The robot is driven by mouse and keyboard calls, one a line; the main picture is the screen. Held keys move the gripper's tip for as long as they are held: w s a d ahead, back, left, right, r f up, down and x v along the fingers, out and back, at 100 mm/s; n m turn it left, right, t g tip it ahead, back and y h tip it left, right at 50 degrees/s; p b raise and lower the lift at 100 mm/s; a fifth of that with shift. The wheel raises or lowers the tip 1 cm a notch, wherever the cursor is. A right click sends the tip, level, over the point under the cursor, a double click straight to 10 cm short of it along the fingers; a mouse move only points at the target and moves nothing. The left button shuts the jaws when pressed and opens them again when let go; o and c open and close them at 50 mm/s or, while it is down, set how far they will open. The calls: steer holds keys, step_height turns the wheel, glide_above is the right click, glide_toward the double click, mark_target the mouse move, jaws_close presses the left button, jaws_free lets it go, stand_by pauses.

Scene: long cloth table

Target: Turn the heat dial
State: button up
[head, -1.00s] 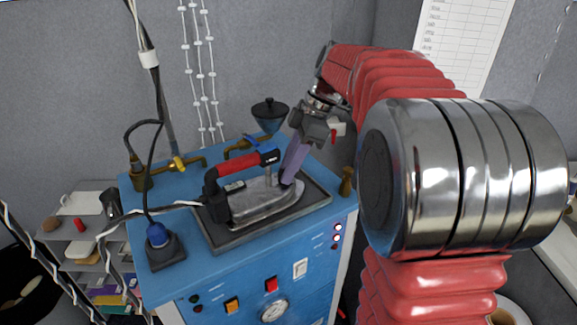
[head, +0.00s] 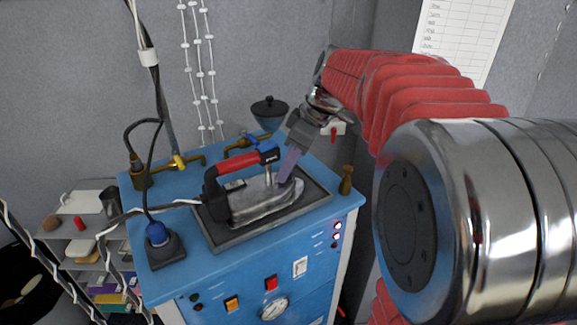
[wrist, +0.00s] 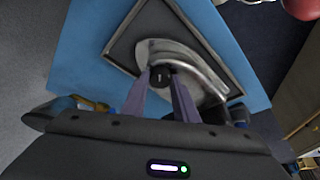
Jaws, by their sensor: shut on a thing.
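The steam iron (head: 265,200) has a red handle and a silver soleplate body. It rests on a dark framed pad (head: 318,195) on top of the blue boiler cabinet. The heat dial (wrist: 161,76) is a small round black knob on the iron in the wrist view. In the head view the dial is hidden behind my fingers. My gripper (head: 286,175) comes down from the upper right with its purple fingers at the front of the iron. In the wrist view my gripper (wrist: 160,88) has a fingertip on either side of the dial and is shut on it.
A brass fitting (head: 346,180) stands at the cabinet's right edge.

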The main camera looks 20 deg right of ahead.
steer(key=o, duration=1.1)
steer(key=shift+c, duration=0.2)
steer(key=shift+r, duration=0.1)
steer(key=v, duration=1.3)
steer(key=shift+r, duration=0.2)
steer(key=shift+s+d, duration=0.15)
